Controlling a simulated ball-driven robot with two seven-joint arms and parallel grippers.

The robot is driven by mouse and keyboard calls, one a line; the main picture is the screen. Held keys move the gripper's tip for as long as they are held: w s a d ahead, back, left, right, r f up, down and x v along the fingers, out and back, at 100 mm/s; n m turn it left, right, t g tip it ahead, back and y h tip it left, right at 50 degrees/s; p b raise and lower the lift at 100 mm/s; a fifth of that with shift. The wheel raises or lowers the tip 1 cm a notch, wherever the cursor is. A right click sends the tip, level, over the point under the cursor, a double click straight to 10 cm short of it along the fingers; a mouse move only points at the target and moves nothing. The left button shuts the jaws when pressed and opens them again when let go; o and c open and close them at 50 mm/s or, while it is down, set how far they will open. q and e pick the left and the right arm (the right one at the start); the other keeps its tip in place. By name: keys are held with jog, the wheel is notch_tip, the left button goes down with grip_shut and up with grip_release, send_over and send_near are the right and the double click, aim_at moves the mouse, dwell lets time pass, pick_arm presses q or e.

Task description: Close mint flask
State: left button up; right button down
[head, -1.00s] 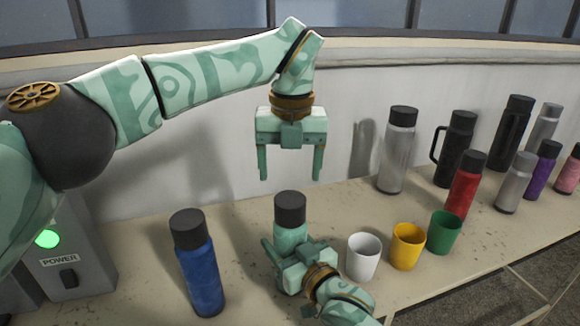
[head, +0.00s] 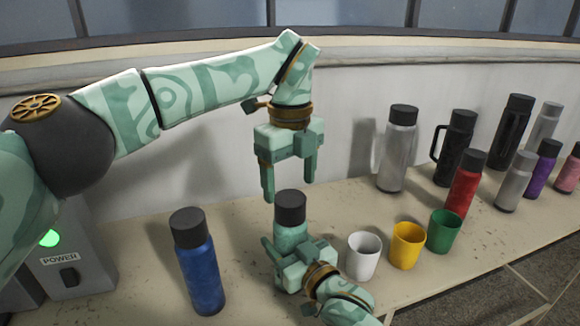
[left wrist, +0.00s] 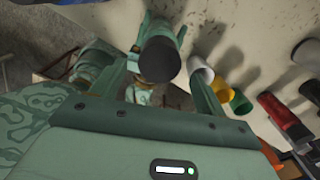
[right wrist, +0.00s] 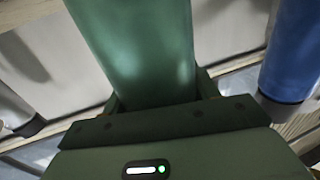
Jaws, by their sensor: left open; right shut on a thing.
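The mint flask (head: 291,237) stands upright near the table's front, with a black lid (head: 290,206) seated on its top. My right gripper (head: 292,262) is shut on the flask's body, and its green side fills the right wrist view (right wrist: 138,50). My left gripper (head: 288,190) is open and points down just above and behind the lid, with one finger beside it on the left. In the left wrist view the black lid (left wrist: 159,60) shows between the open fingers, apart from them. Whether the lid is fully tight cannot be seen.
A blue flask (head: 199,268) stands to the left. White (head: 364,257), yellow (head: 406,246) and green (head: 443,232) cups stand close on the right. Several flasks, including a red one (head: 464,187), stand further right. A grey power box (head: 75,260) sits at far left.

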aim_at(290, 198)
pick_arm(q)
notch_tip(290, 198, down, 6)
jog(key=shift+r, duration=0.1)
dwell(0.4)
jog(key=c, duration=1)
jog(key=m, duration=1.5)
jog(key=o, duration=1.2)
jog(key=shift+c, duration=0.2)
jog(key=shift+r, duration=0.1)
